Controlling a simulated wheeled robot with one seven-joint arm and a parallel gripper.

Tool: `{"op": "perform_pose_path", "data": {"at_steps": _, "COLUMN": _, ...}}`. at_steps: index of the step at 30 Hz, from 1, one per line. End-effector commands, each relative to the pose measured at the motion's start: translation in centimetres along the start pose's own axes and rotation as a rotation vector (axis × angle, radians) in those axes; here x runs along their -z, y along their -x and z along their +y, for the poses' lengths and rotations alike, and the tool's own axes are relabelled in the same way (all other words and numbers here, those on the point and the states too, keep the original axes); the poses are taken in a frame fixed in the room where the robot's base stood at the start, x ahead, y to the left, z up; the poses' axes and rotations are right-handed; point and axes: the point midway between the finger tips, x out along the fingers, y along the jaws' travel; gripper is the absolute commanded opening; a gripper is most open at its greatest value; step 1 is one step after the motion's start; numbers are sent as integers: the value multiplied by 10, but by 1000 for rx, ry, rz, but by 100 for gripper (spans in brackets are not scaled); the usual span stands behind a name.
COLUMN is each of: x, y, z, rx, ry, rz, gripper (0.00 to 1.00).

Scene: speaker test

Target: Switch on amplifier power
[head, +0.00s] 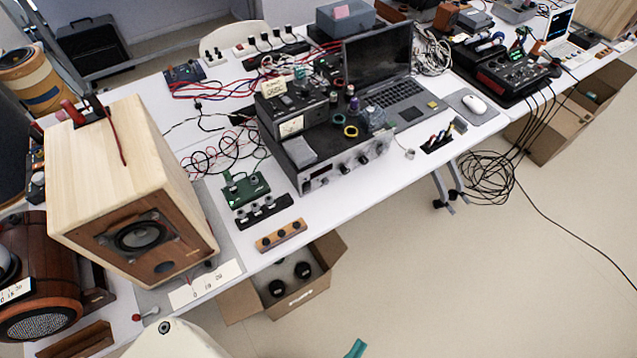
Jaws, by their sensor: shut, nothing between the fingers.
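The amplifier (335,172) appears to be the wide dark box with a silver front near the table's front edge, left of the laptop. Its front has several dark knobs on the right and a small dark window with small controls at the left. The power switch and its position are too small to tell. A second dark device (292,118) with labels sits on top, beside rolls of tape. A teal tip (355,348) at the bottom edge appears to be part of my gripper. It is shut and empty, well below and apart from the amplifier; most of it is out of frame.
A wooden speaker (135,235) stands at the left. A green circuit board (245,188) and a wooden block with knobs (281,236) lie left of the amplifier. An open cardboard box (318,285) sits under the table edge. Cables (490,180) hang at the right; the front floor is clear.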

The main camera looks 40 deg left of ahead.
Motion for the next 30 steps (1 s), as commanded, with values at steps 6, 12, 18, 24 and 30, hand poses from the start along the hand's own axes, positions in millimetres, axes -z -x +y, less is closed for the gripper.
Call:
{"op": "perform_pose_path", "data": {"at_steps": 6, "x": 0, "y": 0, "z": 0, "rx": 0, "ry": 0, "rz": -1, "gripper": 0}}
{"op": "perform_pose_path", "data": {"at_steps": 12, "x": 0, "y": -1, "z": 0, "rx": 1, "ry": 5, "rz": 4, "gripper": 0}}
{"op": "perform_pose_path", "data": {"at_steps": 18, "x": 6, "y": -24, "z": -2, "rx": 26, "ry": 133, "rz": 116, "gripper": 0}}
{"op": "perform_pose_path", "data": {"at_steps": 24, "x": 20, "y": -70, "z": -20, "rx": 96, "ry": 410, "rz": 362, "gripper": 0}}
{"op": "perform_pose_path", "data": {"at_steps": 30, "x": 26, "y": -113, "z": -57, "rx": 195, "ry": 691, "rz": 612, "gripper": 0}}
